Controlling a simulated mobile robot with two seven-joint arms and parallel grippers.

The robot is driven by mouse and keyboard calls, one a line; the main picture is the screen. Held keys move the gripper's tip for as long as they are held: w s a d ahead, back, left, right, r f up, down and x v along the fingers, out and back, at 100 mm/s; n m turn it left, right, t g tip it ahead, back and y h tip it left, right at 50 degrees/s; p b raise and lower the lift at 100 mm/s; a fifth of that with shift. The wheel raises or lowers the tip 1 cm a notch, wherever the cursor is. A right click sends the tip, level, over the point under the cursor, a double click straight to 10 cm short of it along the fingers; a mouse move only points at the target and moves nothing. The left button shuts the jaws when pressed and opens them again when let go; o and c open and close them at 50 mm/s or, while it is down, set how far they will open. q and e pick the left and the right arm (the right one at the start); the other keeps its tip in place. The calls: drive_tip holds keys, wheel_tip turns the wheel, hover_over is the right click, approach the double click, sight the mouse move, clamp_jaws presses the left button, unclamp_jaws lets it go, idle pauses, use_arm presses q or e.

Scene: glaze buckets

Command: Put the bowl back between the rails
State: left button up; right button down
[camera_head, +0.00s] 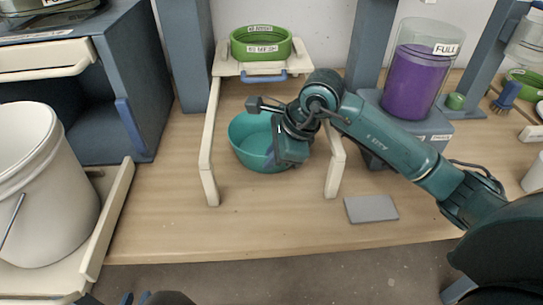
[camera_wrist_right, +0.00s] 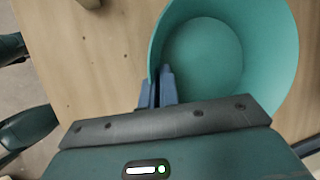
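The teal bowl (camera_head: 248,135) stands upright on the table between two cream rails, under the front of the sieve stand. It also fills the upper right of the right wrist view (camera_wrist_right: 205,55), empty inside. My right gripper (camera_head: 271,158) reaches over the right rail to the bowl's near right side. In the wrist view its blue fingers (camera_wrist_right: 160,88) are close together with the bowl's wall between them.
The left rail (camera_head: 207,150) and right rail (camera_head: 335,165) flank the bowl. A green sieve (camera_head: 262,45) sits above at the back. A white bucket (camera_head: 40,190) stands left, a purple-filled container (camera_head: 415,80) right. A grey slab (camera_head: 371,209) lies front right; the front middle is clear.

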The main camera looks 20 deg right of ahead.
drive_tip(key=shift+f, duration=0.15)
use_arm(q)
drive_tip(key=shift+w+r, duration=0.1)
drive_tip(key=shift+r, duration=0.2)
use_arm(e)
drive_tip(key=c, duration=1.6)
unclamp_jaws()
drive_tip(key=shift+c, duration=0.2)
drive_tip(key=shift+r, duration=0.2)
drive_tip(key=shift+s+d+r, duration=0.1)
drive_tip(key=shift+d+r, duration=0.05)
drive_tip(key=shift+r, duration=0.2)
use_arm(q)
drive_tip(key=shift+w+d+f+p, duration=0.1)
drive_tip(key=shift+d+f+p, duration=0.1)
drive_tip(key=shift+f+p, duration=0.3)
use_arm(e)
drive_tip(key=v, duration=1.1)
use_arm(q)
drive_tip(key=shift+r, duration=0.15)
